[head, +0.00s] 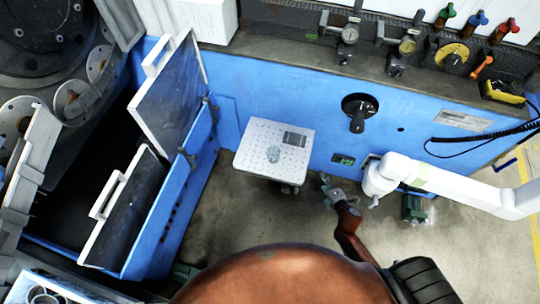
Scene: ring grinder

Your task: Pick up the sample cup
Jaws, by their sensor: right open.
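The sample cup (273,154) is a small, clear, pale vessel. It stands on a white perforated platform (254,164) that juts from the blue machine, left of a dark rectangular patch. My right gripper (327,190) is grey, at the end of a reddish-brown arm link. It is open, lower right of the platform and apart from the cup. Nothing shows between its fingers. My left gripper is not in view.
The blue machine (285,95) spans the back, with a black knob (358,115). A thick white tube (450,185) comes in from the right. Grey floor (235,215) is open below the platform.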

